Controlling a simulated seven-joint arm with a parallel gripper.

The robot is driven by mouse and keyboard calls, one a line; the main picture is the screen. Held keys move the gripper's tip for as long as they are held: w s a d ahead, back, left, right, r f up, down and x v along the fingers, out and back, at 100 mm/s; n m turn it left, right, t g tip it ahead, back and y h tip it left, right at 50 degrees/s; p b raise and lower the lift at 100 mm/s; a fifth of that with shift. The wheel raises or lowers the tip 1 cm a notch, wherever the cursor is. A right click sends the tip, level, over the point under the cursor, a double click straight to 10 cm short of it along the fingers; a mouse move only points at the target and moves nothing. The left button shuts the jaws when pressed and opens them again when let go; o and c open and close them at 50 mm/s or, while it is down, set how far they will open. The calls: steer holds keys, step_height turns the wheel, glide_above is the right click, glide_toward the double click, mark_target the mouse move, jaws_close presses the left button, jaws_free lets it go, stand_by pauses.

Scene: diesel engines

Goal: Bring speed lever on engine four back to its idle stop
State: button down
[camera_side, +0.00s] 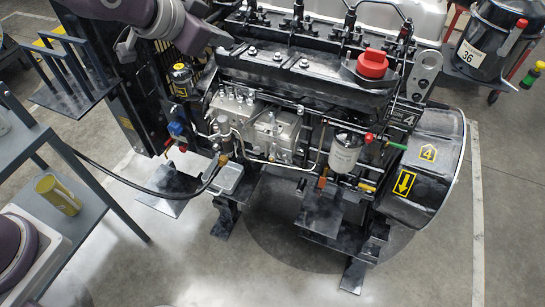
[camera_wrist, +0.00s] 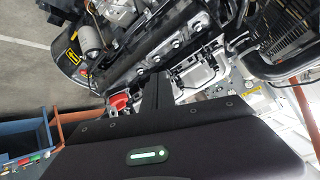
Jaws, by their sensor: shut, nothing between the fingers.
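Engine four (camera_side: 300,75) stands in the middle of the side view, marked with a 4 on its right end. A silver fuel pump (camera_side: 265,130) sits on its near side. A small lever with a red knob (camera_side: 369,137) stands right of the white filter (camera_side: 345,152); I cannot tell whether it is the speed lever, nor its stop. My gripper (camera_wrist: 156,80) is shut and empty in the wrist view, its dark fingers in front of the engine. In the side view my arm reaches in from the top left, and the fingertips are hard to make out there.
A red cap (camera_side: 372,64) tops the engine. A black hose (camera_side: 135,185) runs from the left to the engine. A grey shelf stand (camera_side: 75,150) holds a yellow cup (camera_side: 57,193) at left. A black drum (camera_side: 495,35) stands at top right. The floor in front is clear.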

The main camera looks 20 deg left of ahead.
steer(key=w+d+f+m+t, duration=0.1)
steer(key=w+d+f+m, duration=0.15)
steer(key=f, duration=0.35)
steer(key=w+d+f+m+t, duration=0.1)
steer(key=w+d+f, duration=0.25)
steer(key=f, duration=0.25)
steer(key=m+t, duration=0.1)
steer(key=m, duration=0.1)
glide_above(273, 154)
step_height(273, 154, down, 6)
steer(key=s+d+f+m+t+h, duration=0.1)
steer(key=s+f+m+t+h, duration=0.1)
steer(key=s+f+m, duration=0.45)
steer(key=s+d+f+m+t+h, duration=0.25)
steer(key=s+f, duration=0.45)
steer(key=f, duration=0.5)
steer(key=x, duration=0.6)
steer(key=a+x, duration=0.1)
steer(key=x, duration=0.2)
steer(key=shift+w+d+r, duration=0.1)
steer(key=shift+w, duration=0.1)
steer(key=a, duration=0.3)
steer(key=shift+a, duration=0.2)
steer(key=shift+a+m, duration=0.25)
